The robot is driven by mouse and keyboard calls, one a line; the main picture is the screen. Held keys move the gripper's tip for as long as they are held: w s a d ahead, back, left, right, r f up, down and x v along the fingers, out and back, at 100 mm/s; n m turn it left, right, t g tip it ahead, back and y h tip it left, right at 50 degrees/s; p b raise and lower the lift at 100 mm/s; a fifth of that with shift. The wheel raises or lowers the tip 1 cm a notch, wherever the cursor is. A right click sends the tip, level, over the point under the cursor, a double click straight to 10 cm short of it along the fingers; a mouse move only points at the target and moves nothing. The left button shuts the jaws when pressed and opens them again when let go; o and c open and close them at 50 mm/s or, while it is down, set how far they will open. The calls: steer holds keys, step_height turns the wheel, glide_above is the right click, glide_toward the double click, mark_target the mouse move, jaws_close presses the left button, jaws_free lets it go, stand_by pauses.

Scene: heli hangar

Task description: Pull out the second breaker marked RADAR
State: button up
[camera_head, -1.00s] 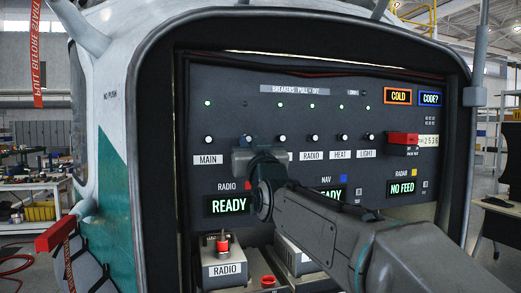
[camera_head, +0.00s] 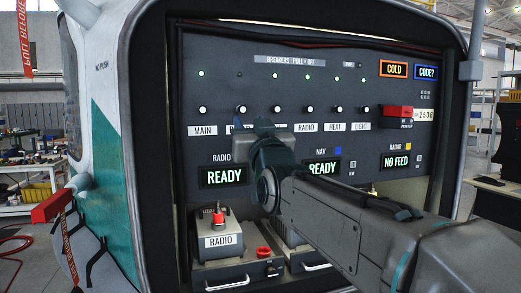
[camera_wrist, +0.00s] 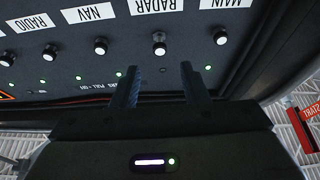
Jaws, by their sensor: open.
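The RADAR breaker (camera_head: 241,109) is the second knob from the left in the panel's row; its label is mostly hidden behind my gripper (camera_head: 262,125). In the wrist view, which is upside down, the RADAR breaker (camera_wrist: 158,43) lies just beyond my gripper (camera_wrist: 160,66), roughly in line with the gap between its fingers. The fingers are open and empty. The RADAR knob appears to stand out farther than its neighbours. The light by it is dark, while the other breaker lights are green.
The MAIN breaker (camera_head: 203,109) and NAV breaker (camera_head: 275,110) flank RADAR closely. A red switch cover (camera_head: 398,111) is at the right. Below are the READY displays, a NO FEED display (camera_head: 401,161) and a RADIO unit (camera_head: 221,241). The dark opening frame surrounds the panel.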

steer(key=b+v, duration=0.1)
steer(key=v, duration=0.7)
steer(key=shift+b, duration=0.3)
steer(key=shift+f, duration=0.1)
steer(key=s+d+f+m+g+h+p, duration=0.1)
steer(key=d+f+g+h+p, duration=0.3)
steer(key=f, duration=0.6)
steer(key=s+d+f+m+g+h+p, duration=0.1)
steer(key=d+f+g+h, duration=0.1)
steer(key=d+f+g, duration=0.6)
steer(key=s+d+f+m+g+h+p, duration=0.1)
steer(key=s+d+f+g+p, duration=0.1)
steer(key=s+f, duration=0.6)
steer(key=s+d+f+m+g+h+p, duration=0.1)
steer(key=s+d+f+g, duration=0.2)
steer(key=s+f, duration=0.5)
steer(key=shift+s+d+g+p, duration=0.35)
steer(key=shift+s+d+g, duration=0.05)
steer(key=shift+g, duration=0.2)
steer(key=shift+f, duration=0.1)
